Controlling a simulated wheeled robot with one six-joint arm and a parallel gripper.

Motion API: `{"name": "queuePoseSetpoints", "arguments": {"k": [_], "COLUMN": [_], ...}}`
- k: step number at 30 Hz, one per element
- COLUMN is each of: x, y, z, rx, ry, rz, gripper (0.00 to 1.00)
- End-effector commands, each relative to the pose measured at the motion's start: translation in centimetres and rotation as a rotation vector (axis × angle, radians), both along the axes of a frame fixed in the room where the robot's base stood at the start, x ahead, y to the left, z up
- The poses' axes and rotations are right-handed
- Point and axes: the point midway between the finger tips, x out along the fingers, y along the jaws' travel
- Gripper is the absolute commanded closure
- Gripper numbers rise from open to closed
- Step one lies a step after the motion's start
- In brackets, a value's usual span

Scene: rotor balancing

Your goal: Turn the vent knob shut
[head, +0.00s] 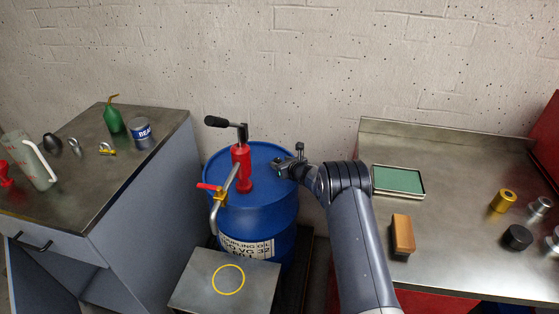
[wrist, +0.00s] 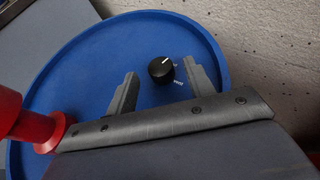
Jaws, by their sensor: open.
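The vent knob (wrist: 161,70) is a small round black knob with a white pointer line on the blue drum lid (wrist: 75,85). The pointer is aimed toward the upper right in the wrist view, and small white lettering lies to its right, too small to read surely. My gripper (wrist: 160,72) is open, with one grey finger on each side of the knob; I cannot tell whether either finger touches it. In the head view my gripper (head: 289,164) is low over the right part of the drum (head: 255,215) top and hides the knob.
A red hand pump (head: 242,167) with a black-gripped lever stands on the drum left of my gripper, with a brass valve (head: 221,197) on its spout. A grey stand (head: 200,288) with a yellow ring is in front. Benches flank the drum.

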Motion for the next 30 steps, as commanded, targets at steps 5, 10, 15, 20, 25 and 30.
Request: {"name": "queuePoseSetpoints", "arguments": {"k": [5, 10, 15, 20, 25, 30], "x": [1.0, 1.5, 1.5, 1.5, 1.5, 1.5], "y": [0.6, 0.9, 0.9, 0.9, 0.9, 0.9], "z": [-0.5, -0.7, -0.8, -0.8, -0.7, -0.8], "rx": [-0.001, -0.001, 0.0, 0.0, 0.0, 0.0], "ry": [0.0, 0.0, 0.0, 0.0, 0.0, 0.0], "rz": [0.0, 0.0, -0.001, -0.001, -0.001, -0.001], "gripper": [0.5, 0.5, 0.5, 0.51, 0.65, 0.79]}}
